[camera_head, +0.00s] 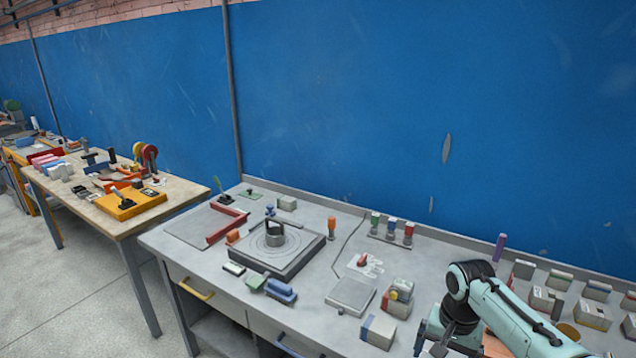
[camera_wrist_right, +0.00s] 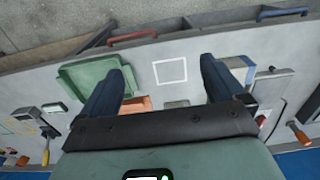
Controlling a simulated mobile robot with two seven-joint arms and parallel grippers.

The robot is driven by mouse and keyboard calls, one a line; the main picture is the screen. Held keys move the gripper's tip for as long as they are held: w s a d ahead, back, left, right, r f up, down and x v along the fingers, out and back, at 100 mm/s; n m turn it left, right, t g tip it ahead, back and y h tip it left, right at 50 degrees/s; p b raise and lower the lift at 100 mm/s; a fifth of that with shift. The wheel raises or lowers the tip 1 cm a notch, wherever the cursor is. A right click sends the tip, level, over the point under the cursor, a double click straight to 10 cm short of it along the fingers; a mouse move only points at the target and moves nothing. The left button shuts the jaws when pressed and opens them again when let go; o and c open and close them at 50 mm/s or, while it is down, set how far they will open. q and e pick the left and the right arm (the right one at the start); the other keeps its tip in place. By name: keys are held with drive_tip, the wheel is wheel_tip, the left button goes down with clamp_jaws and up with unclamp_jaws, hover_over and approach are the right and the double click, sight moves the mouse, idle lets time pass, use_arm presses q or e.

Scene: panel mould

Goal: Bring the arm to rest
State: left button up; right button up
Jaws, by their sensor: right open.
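My right arm (camera_head: 515,312) comes in at the lower right of the head view, bent over the front right part of the grey workbench (camera_head: 320,285). Its gripper (camera_head: 440,338) points down near the bottom edge, partly cut off there. In the right wrist view the two dark fingers of my right gripper (camera_wrist_right: 163,80) stand wide apart with nothing between them. Beyond them a white square outline (camera_wrist_right: 170,71) shows on the bench top. My left gripper is not in view.
A green tray (camera_wrist_right: 82,84) lies beside the left finger in the wrist view, and an orange thing (camera_wrist_right: 138,104) is partly hidden behind the gripper. A blue wall (camera_head: 400,100) rises behind.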

drive_tip(key=s+a+f+n+y, duration=0.1)
drive_tip(key=s+a+f, duration=0.15)
drive_tip(key=f, duration=0.75)
drive_tip(key=s+a+f+n+g+y, duration=0.1)
drive_tip(key=a+f, duration=0.2)
drive_tip(key=f, duration=0.7)
drive_tip(key=s+a+f+n+y, duration=0.1)
drive_tip(key=s+a+f, duration=0.15)
drive_tip(key=f, duration=0.75)
use_arm(q)
drive_tip(key=shift+w, duration=0.4)
use_arm(e)
drive_tip(key=s+a+f, duration=0.2)
drive_tip(key=s+f, duration=0.4)
drive_tip(key=s, duration=0.4)
drive_tip(key=s+a+f, duration=0.2)
drive_tip(key=s+f, duration=0.4)
drive_tip(key=s, duration=0.4)
drive_tip(key=shift+s+a+m+y, duration=0.3)
drive_tip(key=shift+a+m, duration=0.1)
